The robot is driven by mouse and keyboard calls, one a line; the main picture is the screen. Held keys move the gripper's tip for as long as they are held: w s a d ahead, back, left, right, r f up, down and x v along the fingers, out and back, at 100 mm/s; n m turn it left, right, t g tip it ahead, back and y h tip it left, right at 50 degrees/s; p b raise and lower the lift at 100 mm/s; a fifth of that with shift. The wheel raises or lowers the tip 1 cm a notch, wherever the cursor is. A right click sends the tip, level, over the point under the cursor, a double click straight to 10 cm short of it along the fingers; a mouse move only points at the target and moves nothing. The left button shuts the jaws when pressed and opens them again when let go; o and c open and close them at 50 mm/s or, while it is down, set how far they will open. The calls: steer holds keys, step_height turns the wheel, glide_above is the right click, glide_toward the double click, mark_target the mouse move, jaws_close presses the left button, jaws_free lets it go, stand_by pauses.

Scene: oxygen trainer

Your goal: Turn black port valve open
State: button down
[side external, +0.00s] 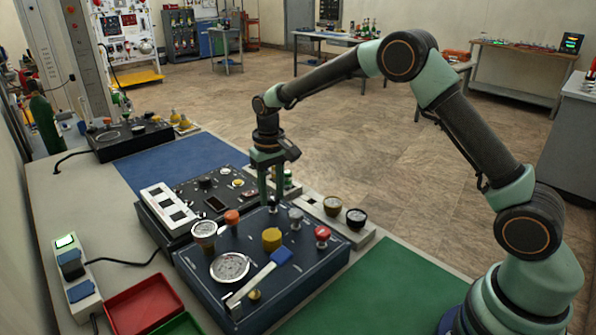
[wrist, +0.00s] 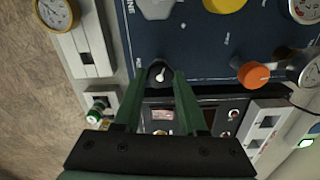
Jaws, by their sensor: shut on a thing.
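The black port valve (wrist: 160,70) is a small dark knob with a white mark, on the edge of the dark blue panel (wrist: 220,62) in the wrist view. My gripper (wrist: 158,78) has its two green fingers around the knob, one on each side, shut on it. In the side view my gripper (side external: 271,202) points straight down at the far edge of the blue panel (side external: 305,262). The fingers hide most of the knob there. The valve's exact turn angle is hard to tell.
Close by on the panel are a yellow knob (side external: 271,239), an orange knob (side external: 232,217), a grey knob (side external: 295,214), a red knob (side external: 322,233), a blue-handled lever (side external: 262,276) and a round gauge (side external: 229,267). A second black unit (side external: 197,196) stands behind. The green mat (side external: 385,295) is clear.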

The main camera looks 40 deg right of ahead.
mark_target(272, 198)
steer(key=n, duration=0.5)
steer(key=shift+r+n, duration=0.1)
steer(key=shift+n, duration=0.2)
steer(key=n, duration=0.4)
steer(key=shift+n, duration=0.4)
steer(key=shift+c, duration=2.3)
jaws_free()
step_height(272, 198, up, 12)
steer(key=shift+s+r, duration=0.1)
